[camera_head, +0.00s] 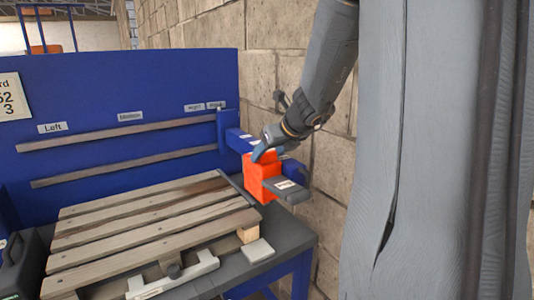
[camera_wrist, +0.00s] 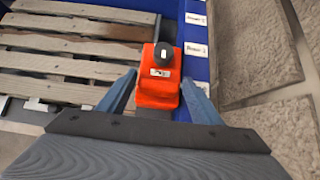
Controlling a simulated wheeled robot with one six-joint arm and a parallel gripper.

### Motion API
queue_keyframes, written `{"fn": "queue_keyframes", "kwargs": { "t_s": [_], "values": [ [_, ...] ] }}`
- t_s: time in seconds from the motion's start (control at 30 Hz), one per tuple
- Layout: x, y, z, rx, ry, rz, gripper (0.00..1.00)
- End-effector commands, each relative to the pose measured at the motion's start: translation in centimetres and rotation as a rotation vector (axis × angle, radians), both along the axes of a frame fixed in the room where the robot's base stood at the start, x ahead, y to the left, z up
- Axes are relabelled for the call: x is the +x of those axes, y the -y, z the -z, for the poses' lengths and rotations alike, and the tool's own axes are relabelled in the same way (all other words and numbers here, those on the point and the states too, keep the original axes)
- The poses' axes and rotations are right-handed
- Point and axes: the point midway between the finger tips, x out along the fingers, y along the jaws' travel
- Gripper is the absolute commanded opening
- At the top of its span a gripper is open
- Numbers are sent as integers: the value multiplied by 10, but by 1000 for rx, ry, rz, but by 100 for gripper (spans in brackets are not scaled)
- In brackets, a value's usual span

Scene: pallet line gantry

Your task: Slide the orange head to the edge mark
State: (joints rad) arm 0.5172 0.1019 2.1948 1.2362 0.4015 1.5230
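The orange head (camera_head: 262,178) is a block on the blue beam (camera_head: 238,141) to the right of the pallet, with a dark grey nose pointing toward the front. In the wrist view the orange head (camera_wrist: 157,92) sits between the two blue-grey fingers of my gripper (camera_wrist: 159,78). The fingers straddle it closely; whether both touch it is not clear. In the head view my gripper (camera_head: 264,152) reaches down onto the head from the upper right. Small white labels (camera_wrist: 196,50) line the beam beside the head; their text is too small to read.
A wooden pallet (camera_head: 150,220) lies on the grey table (camera_head: 285,243), left of the head. A blue panel (camera_head: 110,85) behind carries a label "Left" (camera_head: 52,128) and other labels further right. A stone wall (camera_head: 285,70) stands close behind and right of the beam.

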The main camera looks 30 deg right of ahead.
Motion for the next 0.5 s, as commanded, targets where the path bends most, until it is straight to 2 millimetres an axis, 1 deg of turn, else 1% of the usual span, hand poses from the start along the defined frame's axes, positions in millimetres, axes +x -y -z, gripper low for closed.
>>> {"fn": "queue_keyframes", "kwargs": {
  "t_s": [0.33, 0.43, 0.5],
  "values": [
    [-1, -2, -1, 0, -1, -3, 66],
    [-6, -1, -6, -1, 0, -2, 66],
    [-12, 0, -14, -1, 2, -1, 66]
  ]
}}
